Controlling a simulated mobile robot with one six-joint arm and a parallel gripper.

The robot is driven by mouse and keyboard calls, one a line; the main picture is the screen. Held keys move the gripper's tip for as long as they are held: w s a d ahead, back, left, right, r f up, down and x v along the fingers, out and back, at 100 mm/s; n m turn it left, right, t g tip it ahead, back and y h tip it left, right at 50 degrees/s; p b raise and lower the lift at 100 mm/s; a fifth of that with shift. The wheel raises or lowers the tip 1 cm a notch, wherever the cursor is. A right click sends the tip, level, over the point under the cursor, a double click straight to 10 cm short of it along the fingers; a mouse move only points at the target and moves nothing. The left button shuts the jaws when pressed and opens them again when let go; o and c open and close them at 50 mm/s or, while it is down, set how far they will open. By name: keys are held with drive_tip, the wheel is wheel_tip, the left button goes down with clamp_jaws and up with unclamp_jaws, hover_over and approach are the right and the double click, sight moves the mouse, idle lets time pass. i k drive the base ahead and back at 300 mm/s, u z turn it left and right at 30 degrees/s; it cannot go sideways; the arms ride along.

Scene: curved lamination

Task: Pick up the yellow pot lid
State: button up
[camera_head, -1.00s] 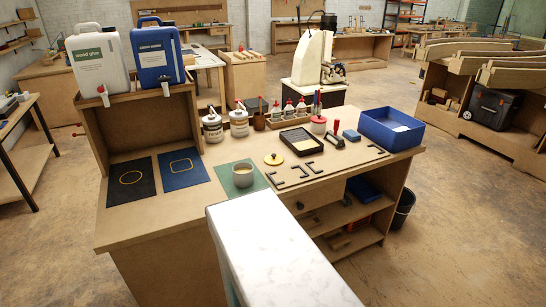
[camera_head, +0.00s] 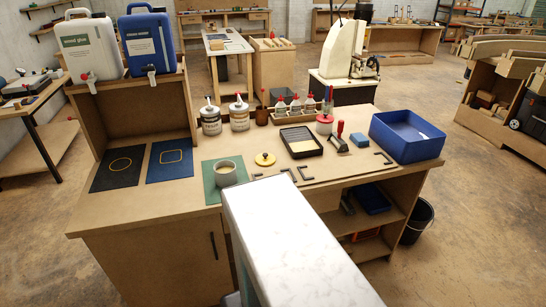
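The yellow pot lid (camera_head: 265,159) is a small round disc with a dark knob on top. It lies on the wooden workbench (camera_head: 110,211), right of and a little behind the pot (camera_head: 225,173). The pot is pale grey with light contents and stands on a green mat (camera_head: 209,189). The lid is apart from the pot and in plain sight. My gripper does not show in this view.
A white marble-like block (camera_head: 285,240) fills the near middle and hides part of the bench front. Black corner brackets (camera_head: 289,173), a black tray (camera_head: 301,142) and a blue bin (camera_head: 406,136) lie to the right. Glue bottles (camera_head: 239,114) stand behind.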

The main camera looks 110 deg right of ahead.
sight(264, 159)
drive_tip(key=z, duration=0.05)
drive_tip(key=k, duration=0.75)
drive_tip(key=z, duration=0.45)
drive_tip(key=k, duration=0.75)
drive_tip(key=z, duration=0.55)
drive_tip(key=k, duration=1)
drive_tip(key=u, duration=0.15)
drive_tip(key=i, duration=0.55)
